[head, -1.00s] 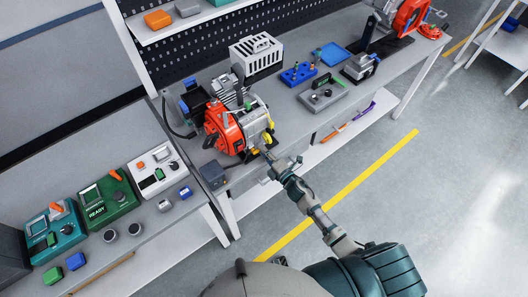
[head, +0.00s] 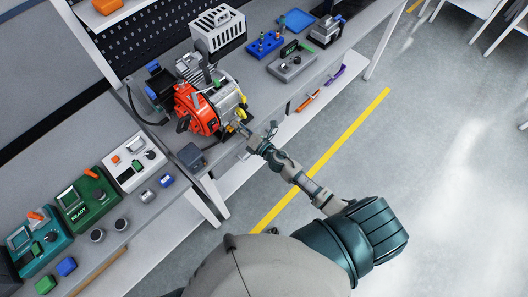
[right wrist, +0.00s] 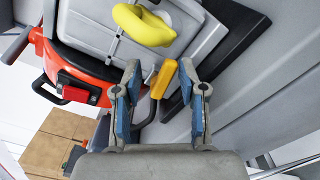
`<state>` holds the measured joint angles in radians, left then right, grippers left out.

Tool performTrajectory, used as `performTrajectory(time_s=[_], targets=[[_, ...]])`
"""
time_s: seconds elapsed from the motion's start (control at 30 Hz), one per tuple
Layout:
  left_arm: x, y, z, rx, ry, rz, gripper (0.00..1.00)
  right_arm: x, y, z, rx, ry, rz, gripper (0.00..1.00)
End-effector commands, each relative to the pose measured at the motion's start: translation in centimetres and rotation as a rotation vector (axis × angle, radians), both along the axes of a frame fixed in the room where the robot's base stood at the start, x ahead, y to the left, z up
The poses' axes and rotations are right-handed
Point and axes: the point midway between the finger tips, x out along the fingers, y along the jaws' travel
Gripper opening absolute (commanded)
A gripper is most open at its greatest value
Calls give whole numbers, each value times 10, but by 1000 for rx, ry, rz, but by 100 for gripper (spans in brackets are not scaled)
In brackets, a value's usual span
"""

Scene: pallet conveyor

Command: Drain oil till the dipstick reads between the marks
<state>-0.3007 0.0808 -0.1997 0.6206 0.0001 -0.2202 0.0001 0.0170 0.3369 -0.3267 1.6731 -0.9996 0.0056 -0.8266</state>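The engine (head: 197,110), with a red-orange housing and a grey body, stands on the workbench at the upper left of the head view. In the right wrist view its red housing (right wrist: 85,50) is at the left. A rounded yellow handle (right wrist: 142,25), perhaps the dipstick's, sits at the top there. A small yellow-orange lever (right wrist: 160,80) on a metal fitting lies below it. My right gripper (right wrist: 160,72) is open, with its blue-padded fingers apart on either side of the lever and no clear contact. In the head view this gripper (head: 240,128) is at the engine's front side. The oil level cannot be read. My left gripper is out of view.
A dark grey box (head: 192,156) stands at the bench edge beside the engine. A lower table at left holds a green READY device (head: 88,198). Open floor lies right.

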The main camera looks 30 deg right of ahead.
Motion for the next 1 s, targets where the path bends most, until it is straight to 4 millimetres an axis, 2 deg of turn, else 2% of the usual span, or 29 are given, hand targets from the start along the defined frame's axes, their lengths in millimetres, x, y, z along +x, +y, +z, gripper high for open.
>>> performTrajectory(time_s=[0.03,0.1,0.5,0.8,0.9,1.0], targets=[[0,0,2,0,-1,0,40,-1,3,6,-123,-47,3,41],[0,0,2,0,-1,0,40,-9,2,6,-236,-84,2,41],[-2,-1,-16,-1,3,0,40,-94,-28,2,-218,-76,3,41],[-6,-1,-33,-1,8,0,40,-150,-48,3,-215,-77,2,41],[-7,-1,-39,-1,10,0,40,-166,-55,3,-216,-77,1,41],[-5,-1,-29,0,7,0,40,-161,-45,8,-368,-107,15,41]])
